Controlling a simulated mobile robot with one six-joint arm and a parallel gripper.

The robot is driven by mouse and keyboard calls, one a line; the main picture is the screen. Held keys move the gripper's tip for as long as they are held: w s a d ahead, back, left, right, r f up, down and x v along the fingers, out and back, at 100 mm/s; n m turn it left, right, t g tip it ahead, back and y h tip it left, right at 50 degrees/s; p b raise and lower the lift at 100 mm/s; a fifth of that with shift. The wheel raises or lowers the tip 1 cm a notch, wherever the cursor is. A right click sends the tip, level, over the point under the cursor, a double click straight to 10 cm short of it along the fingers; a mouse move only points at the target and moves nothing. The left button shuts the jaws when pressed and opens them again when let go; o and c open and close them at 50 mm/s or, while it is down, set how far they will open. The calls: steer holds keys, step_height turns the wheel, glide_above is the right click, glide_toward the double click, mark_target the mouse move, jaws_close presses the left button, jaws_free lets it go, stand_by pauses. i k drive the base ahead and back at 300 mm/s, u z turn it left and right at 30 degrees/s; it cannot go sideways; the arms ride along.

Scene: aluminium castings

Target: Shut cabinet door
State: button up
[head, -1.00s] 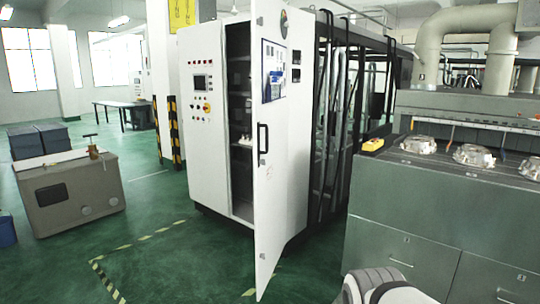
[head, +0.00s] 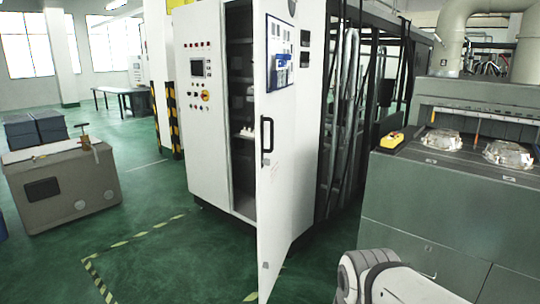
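The white cabinet (head: 203,130) stands in the middle of the head view. Its door (head: 278,190) is hinged on the right and stands open, swung out toward me. A black handle (head: 267,136) is on the door's outer face. Shelves (head: 241,95) and a few small white items show in the dark opening to the left of the door. Part of my arm (head: 385,280) shows at the bottom right, below and to the right of the door and apart from it in the picture. My gripper is not in view.
A beige crate (head: 65,190) stands at the left. Green floor (head: 170,265) with striped tape is clear in front of the cabinet.

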mark_target(275, 22)
steer(key=k, duration=1.2)
steer(key=u, duration=0.65)
steer(key=i, duration=2.1)
steer(key=z, duration=0.95)
